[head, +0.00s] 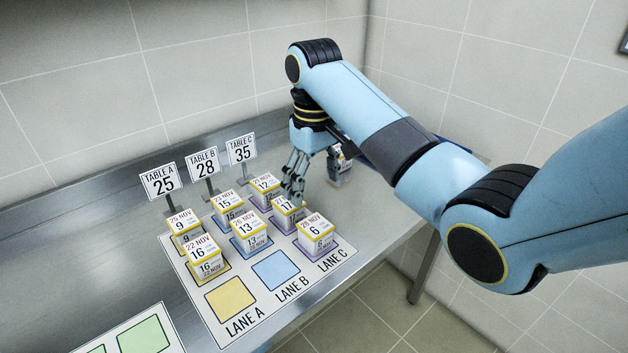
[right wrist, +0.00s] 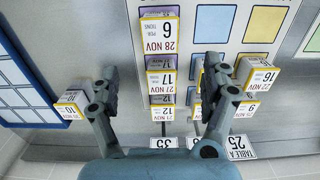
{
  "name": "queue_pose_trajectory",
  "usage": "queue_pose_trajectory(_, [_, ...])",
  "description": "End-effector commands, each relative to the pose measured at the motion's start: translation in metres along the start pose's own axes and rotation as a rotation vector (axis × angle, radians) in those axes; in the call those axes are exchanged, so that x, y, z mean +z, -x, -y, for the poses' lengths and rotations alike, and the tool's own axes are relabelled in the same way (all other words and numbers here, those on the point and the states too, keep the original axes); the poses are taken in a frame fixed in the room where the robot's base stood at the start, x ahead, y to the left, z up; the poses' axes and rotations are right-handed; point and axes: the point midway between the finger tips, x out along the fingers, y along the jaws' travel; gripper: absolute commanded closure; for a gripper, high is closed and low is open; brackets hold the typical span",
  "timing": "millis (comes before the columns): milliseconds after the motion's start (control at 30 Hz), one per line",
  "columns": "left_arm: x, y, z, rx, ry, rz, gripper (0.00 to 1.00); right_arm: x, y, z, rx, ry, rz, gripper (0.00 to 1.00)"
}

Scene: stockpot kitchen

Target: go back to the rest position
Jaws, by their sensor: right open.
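My right gripper (head: 313,175) is open over the back of lane C, and no box is held between its fingers. It also shows open in the right wrist view (right wrist: 162,68), with its fingers on either side of the lane C row. The box marked 17 (head: 284,218) stands in lane C by the fingers in the head view; whether a finger touches it, I cannot tell. The box marked 6 (head: 314,232) stands in front of it, and the box marked 12 (head: 263,190) behind it. My left gripper is in neither view.
Boxes 9 (head: 184,228) and 16 (head: 206,262) stand in lane A; 15 (head: 228,212) and 13 (head: 249,238) in lane B. Another box (head: 343,172) stands right of the lane mat (head: 205,317). Table signs (head: 160,180) stand behind. A tiled wall (head: 190,60) rises at the back.

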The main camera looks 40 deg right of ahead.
Motion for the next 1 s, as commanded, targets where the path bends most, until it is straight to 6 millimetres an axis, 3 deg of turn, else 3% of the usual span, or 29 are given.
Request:
queue_pose_trajectory(367, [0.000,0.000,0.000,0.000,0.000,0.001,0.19,0.001,-0.001,0.000,0.001,0.000,-0.001,0.19])
queue_pose_trajectory(467, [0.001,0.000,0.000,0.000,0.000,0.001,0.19,0.015,-0.010,0.003,0.009,0.002,-0.011,0.19])
queue_pose_trajectory(567, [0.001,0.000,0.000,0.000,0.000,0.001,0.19,0.048,-0.027,0.009,0.031,0.005,-0.044,0.19])
queue_pose_trajectory(700, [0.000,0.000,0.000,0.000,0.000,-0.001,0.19,0.113,-0.039,0.023,0.064,0.009,-0.121,0.19])
queue_pose_trajectory(800, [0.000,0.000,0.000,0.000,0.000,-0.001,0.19,0.147,-0.036,0.030,0.078,0.011,-0.168,0.19])
queue_pose_trajectory(1000, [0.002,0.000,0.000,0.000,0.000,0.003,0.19,0.198,-0.021,0.041,0.091,0.009,-0.232,0.19])
